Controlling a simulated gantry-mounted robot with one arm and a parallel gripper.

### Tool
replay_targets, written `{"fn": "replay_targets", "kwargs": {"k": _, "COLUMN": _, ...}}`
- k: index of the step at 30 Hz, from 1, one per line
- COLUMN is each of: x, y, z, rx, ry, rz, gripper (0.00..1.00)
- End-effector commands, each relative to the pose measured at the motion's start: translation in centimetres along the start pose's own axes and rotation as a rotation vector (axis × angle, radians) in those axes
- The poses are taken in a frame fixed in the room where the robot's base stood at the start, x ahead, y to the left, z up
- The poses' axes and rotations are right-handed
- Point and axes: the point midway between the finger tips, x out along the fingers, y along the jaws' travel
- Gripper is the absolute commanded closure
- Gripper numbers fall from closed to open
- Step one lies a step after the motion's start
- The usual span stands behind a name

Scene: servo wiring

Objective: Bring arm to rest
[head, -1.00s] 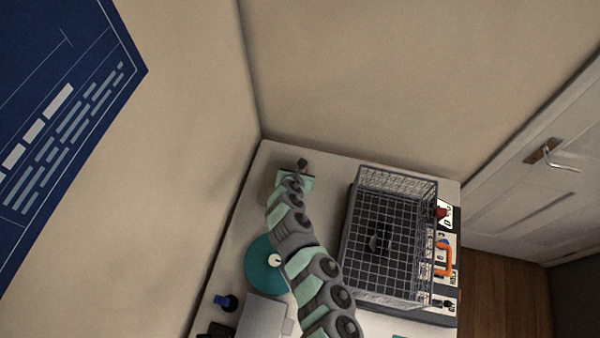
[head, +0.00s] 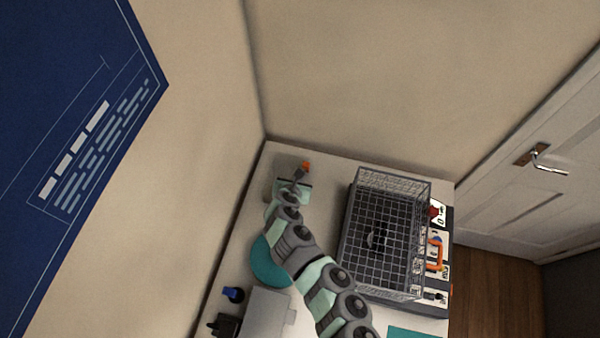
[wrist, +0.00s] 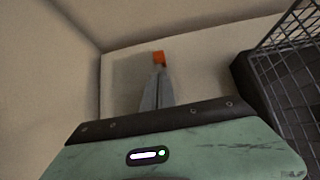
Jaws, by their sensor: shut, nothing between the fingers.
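My gripper (head: 300,175) is at the end of my grey and mint-green arm, over the far left part of the white table (head: 338,165). In the wrist view my gripper (wrist: 157,85) shows as narrow grey fingers closed together, with nothing between them. A small orange piece (head: 306,166) shows right at the fingertips; it also shows in the wrist view (wrist: 158,58). I cannot tell whether it belongs to the tips or lies just beyond them.
A wire mesh cage (head: 400,184) stands on a dark base right of my arm. Beside it is a panel with an orange handle (head: 436,254). A teal disc (head: 268,262), a blue part (head: 233,293) and a grey box (head: 262,320) are at left. Walls border the table's left and far sides.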

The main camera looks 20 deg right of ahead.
Motion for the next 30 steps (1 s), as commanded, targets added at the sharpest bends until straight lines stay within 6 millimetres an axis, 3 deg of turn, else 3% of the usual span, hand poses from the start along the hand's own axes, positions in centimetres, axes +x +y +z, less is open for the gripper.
{"fn": "replay_targets", "kwargs": {"k": 4, "x": -0.7, "y": -0.1, "z": 0.1, "rx": 0.000, "ry": 0.001, "rz": -0.001, "gripper": 1.00}}
{"fn": "replay_targets", "kwargs": {"k": 23, "x": -0.8, "y": 0.3, "z": -0.1, "rx": 0.016, "ry": 0.000, "rz": 0.016, "gripper": 1.00}}
{"fn": "replay_targets", "kwargs": {"k": 26, "x": -1.1, "y": 2.0, "z": -0.7, "rx": 0.099, "ry": -0.001, "rz": 0.095, "gripper": 1.00}}
{"fn": "replay_targets", "kwargs": {"k": 30, "x": -3.3, "y": 7.2, "z": -1.7, "rx": 0.362, "ry": 0.013, "rz": 0.343, "gripper": 1.00}}
